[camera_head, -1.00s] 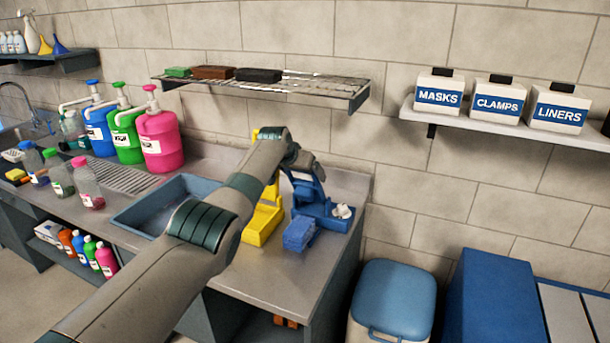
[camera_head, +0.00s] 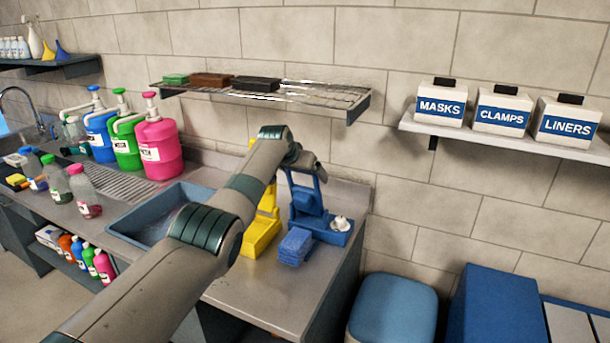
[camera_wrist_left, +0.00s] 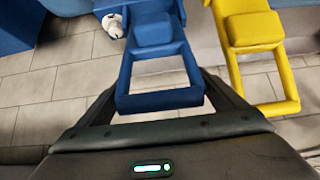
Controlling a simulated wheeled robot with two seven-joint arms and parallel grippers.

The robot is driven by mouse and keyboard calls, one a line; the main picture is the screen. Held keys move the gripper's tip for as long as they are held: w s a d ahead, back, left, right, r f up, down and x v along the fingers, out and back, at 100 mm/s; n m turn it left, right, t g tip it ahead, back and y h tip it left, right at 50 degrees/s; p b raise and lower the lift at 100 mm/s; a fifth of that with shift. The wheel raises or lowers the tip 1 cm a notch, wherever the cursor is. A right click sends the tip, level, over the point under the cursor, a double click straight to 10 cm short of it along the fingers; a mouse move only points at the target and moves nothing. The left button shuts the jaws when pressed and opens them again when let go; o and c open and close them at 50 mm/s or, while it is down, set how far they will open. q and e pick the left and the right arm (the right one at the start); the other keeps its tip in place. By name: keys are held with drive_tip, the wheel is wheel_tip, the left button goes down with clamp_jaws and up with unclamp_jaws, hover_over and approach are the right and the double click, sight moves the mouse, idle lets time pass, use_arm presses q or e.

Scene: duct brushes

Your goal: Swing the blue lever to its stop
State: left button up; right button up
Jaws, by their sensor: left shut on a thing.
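The blue lever (camera_wrist_left: 128,75) is an open frame with a bar across its end, on a blue-based unit. It fills the middle of the left wrist view, with my left gripper's (camera_wrist_left: 160,92) fingers on either side of its end. My left gripper is shut on the lever. In the head view the lever (camera_head: 308,197) stands up from its blue base (camera_head: 325,232). My left arm covers part of the gripper there. A white knob (camera_head: 341,223) sits on the base's right corner. My right gripper is not seen.
A yellow lever unit (camera_head: 261,234) stands just left of the blue one; it also shows in the wrist view (camera_wrist_left: 262,60). A wire shelf (camera_head: 320,92) hangs above. A sink (camera_head: 160,215) is to the left.

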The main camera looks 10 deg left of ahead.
use_arm(q)
drive_tip(key=shift+f, duration=0.25)
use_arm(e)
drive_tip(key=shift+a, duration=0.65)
